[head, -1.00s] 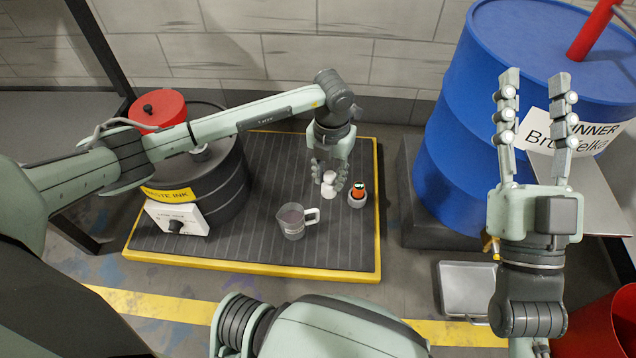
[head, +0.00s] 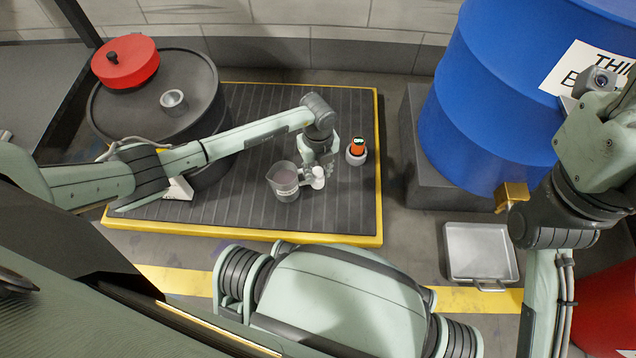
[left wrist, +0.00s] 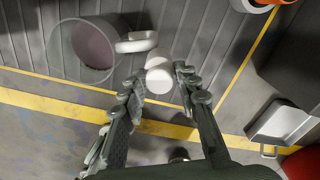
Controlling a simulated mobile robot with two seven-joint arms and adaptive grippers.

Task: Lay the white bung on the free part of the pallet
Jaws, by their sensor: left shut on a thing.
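The white bung (head: 318,178) is between the fingers of my left gripper (head: 317,181), which is shut on it. It also shows in the left wrist view (left wrist: 160,73), pinched between the two fingertips (left wrist: 160,82). I cannot tell whether it touches the pallet below. The pallet (head: 262,108) is dark and ribbed with a yellow rim; the bung is over its front right part, close beside the jug's handle. My right gripper (head: 622,98) is at the right edge, partly cut off, in front of the blue drum; its fingers do not show clearly.
A clear jug (head: 283,183) with dark contents stands left of the bung. An orange-red item (head: 357,147) sits in a grey cup behind right. A black drum (head: 205,78) with a red lid (head: 124,62) fills the pallet's left. Back-middle pallet is bare. A metal tray (head: 480,282) lies right.

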